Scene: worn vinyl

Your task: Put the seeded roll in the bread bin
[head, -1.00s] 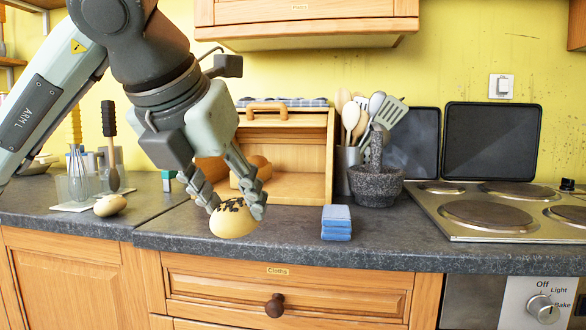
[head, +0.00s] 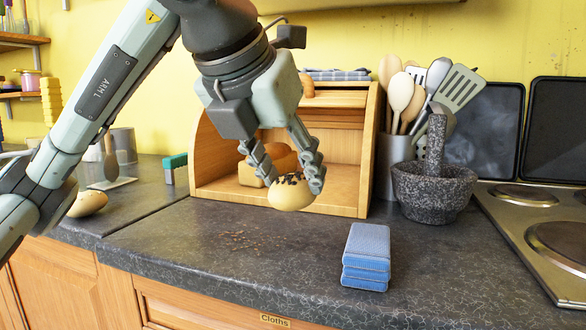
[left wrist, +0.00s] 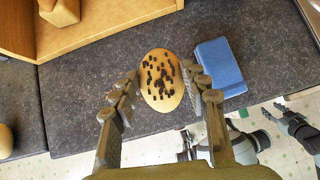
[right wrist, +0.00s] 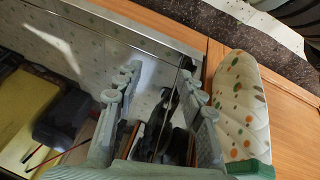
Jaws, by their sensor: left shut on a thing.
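The seeded roll (head: 291,195), pale with dark seeds on top, is held between the fingers of my left gripper (head: 294,184), which is shut on it. In the head view it hangs just in front of the bread bin's open front. The left wrist view shows the roll (left wrist: 161,82) between the two fingers, above the counter and outside the bin. The wooden bread bin (head: 350,210) stands open at the back of the counter, with brown bread (head: 283,160) inside, partly hidden by my gripper. My right gripper (right wrist: 160,82) is open and empty, away from the counter.
A plain roll (head: 87,204) lies to the left. Crumbs (head: 250,241) dot the clear counter before the bin.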

